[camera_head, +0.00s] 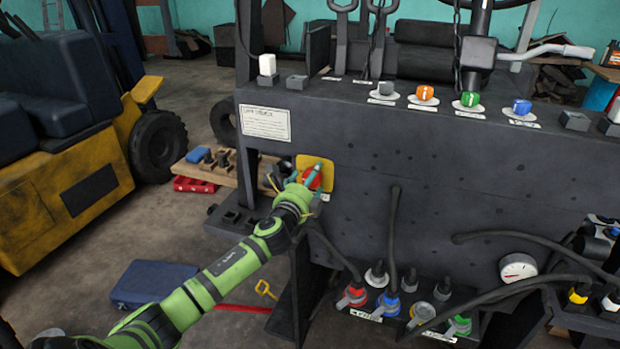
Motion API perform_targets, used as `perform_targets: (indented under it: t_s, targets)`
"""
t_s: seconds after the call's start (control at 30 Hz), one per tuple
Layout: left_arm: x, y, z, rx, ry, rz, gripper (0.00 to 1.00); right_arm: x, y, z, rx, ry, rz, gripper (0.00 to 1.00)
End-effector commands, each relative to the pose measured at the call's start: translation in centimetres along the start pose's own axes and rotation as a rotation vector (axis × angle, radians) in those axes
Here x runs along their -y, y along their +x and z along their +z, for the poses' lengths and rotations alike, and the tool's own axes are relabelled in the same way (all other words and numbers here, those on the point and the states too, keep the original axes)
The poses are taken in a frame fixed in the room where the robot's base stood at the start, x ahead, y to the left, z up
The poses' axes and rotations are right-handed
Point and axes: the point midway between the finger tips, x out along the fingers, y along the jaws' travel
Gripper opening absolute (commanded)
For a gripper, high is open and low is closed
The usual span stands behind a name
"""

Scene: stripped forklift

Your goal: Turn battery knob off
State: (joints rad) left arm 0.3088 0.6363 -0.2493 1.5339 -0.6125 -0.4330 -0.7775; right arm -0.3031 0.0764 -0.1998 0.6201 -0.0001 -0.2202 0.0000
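The red battery knob (312,179) sits on a yellow plate (325,165) on the dark front panel of the stripped forklift. My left gripper (306,177) is at the knob, its teal fingers over and beside it. The fingers and wrist hide part of the knob, so its turned position cannot be read. Whether the fingers are closed on the knob or only around it is unclear. My green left arm comes up from the lower left. My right gripper is not in view.
A white label (264,123) is above left of the plate. Orange, green and blue knobs line the panel's top ledge. Below are hoses, several coloured valves and a round gauge (517,268). A yellow forklift (65,180) stands left; a blue case (153,285) lies on the floor.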

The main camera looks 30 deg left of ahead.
Motion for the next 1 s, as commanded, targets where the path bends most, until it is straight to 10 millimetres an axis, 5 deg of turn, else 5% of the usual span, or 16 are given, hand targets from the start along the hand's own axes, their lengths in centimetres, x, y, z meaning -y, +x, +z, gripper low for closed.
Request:
perform_targets:
  t_s: [0.3, 0.43, 1.0]
  targets:
    - [0.0, 0.21, -0.06, -0.001, 0.0, 0.0, 0.7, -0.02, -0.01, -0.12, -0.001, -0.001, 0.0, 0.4]
    - [-0.01, 0.2, -0.05, -0.001, 0.0, 0.0, 0.18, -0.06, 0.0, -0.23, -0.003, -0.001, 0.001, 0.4]
    - [-0.01, 0.24, 0.19, 0.005, -0.115, 0.0, 0.17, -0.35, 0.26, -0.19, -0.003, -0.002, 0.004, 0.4]
